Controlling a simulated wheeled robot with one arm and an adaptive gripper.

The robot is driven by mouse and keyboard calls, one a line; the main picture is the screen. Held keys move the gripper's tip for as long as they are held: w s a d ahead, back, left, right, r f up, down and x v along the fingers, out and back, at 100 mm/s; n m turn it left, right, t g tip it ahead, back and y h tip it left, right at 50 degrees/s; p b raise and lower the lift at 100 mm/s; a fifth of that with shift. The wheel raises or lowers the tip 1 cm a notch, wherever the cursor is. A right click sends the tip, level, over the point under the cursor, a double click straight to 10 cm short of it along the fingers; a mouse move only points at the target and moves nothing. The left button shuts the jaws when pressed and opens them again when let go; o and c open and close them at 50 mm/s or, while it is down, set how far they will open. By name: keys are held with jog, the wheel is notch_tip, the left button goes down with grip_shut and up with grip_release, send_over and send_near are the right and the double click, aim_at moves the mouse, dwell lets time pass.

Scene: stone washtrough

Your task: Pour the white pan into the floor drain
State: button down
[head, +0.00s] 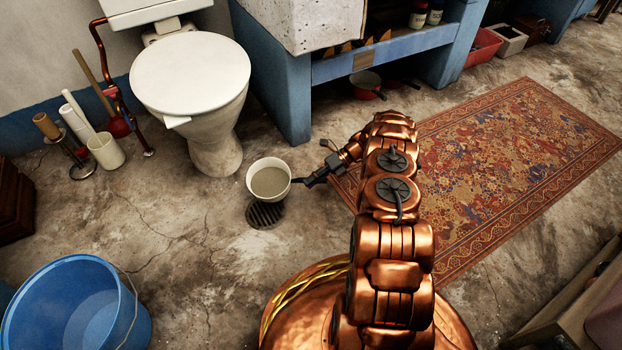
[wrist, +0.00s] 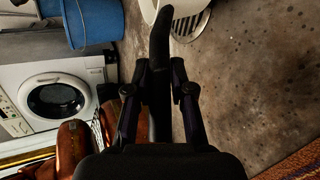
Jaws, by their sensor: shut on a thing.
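The white pan (head: 268,180) holds a greyish liquid and looks roughly level in the head view. My gripper (head: 312,180) is shut on its dark handle, to the right of the pan. The round slotted floor drain (head: 265,214) lies on the floor just below the pan in the picture; the pan hides its far part. In the wrist view my gripper (wrist: 160,90) has its fingers on either side of the dark handle (wrist: 160,40). A piece of the white pan (wrist: 149,8) and part of the drain (wrist: 187,24) show at the top there.
A blue bucket (head: 75,308) stands at the lower left. A white toilet (head: 192,80) is behind the pan, with a plunger (head: 118,126) and a white cup (head: 106,151) at its left. A patterned rug (head: 510,165) lies at right. Floor around the drain is clear.

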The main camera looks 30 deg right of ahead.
jog(key=shift+s+a+r+n+t+h+p, duration=0.2)
jog(key=shift+s+r+n+t+h+p, duration=0.1)
jog(key=shift+r+n+t+h+p, duration=0.3)
jog(key=shift+a+r, duration=0.1)
jog(key=shift+r, duration=0.15)
jog(key=s+a+n+t+h+p, duration=0.1)
jog(key=s+n+t+h, duration=0.1)
jog(key=shift+a+r+h, duration=0.1)
jog(key=shift+a+h, duration=0.05)
jog(key=shift+h, duration=0.25)
jog(key=shift+a+t, duration=0.1)
jog(key=shift+t, duration=0.2)
dwell(0.9)
